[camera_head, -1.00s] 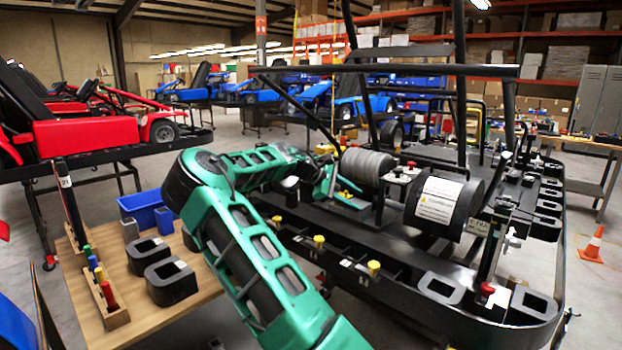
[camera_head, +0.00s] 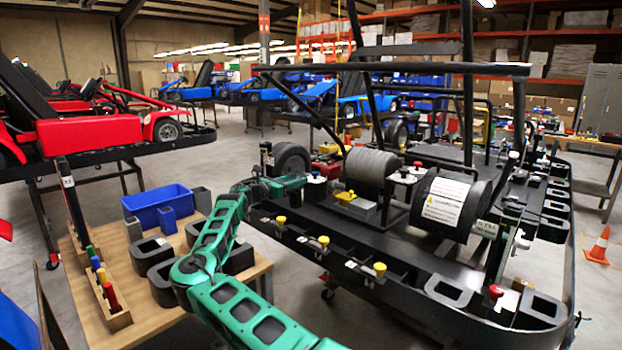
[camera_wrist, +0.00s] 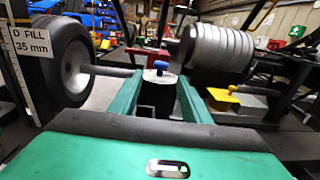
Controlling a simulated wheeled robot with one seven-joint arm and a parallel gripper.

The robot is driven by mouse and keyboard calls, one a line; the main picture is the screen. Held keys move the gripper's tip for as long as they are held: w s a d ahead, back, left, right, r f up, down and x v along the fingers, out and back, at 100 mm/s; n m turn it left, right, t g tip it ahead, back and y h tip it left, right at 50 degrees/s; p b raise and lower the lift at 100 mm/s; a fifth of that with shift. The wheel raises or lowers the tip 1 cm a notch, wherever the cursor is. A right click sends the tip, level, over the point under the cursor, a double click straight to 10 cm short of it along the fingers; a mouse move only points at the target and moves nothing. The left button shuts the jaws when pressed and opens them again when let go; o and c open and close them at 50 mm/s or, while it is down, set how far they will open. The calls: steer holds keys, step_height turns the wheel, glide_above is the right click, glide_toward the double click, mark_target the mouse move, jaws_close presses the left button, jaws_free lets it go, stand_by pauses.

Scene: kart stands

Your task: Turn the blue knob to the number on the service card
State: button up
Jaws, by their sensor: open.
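The blue knob (camera_wrist: 160,64) stands on a pale round dial (camera_wrist: 159,75) atop a dark post in the wrist view. My gripper (camera_wrist: 159,82) is open and empty, its two green fingers either side of the post in the picture. I see no contact with the knob. In the head view my gripper (camera_head: 298,183) is at the left rear of the black kart frame, by a small post, where the knob is too small to make out. A white card (camera_wrist: 30,42) at the upper left of the wrist view reads "D FILL" and "35 mm"; its left edge is cut off.
A wheel (camera_wrist: 62,68) stands left of the knob. A grey ribbed drum (camera_wrist: 215,53) and a yellow block (camera_wrist: 222,98) are to its right. A wooden table (camera_head: 150,320) with a blue bin (camera_head: 150,200) stands left of the kart frame (camera_head: 340,230).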

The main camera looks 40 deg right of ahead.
mark_target(311, 180)
steer(key=d, duration=0.9)
steer(key=shift+w, duration=0.15)
steer(key=c, duration=1)
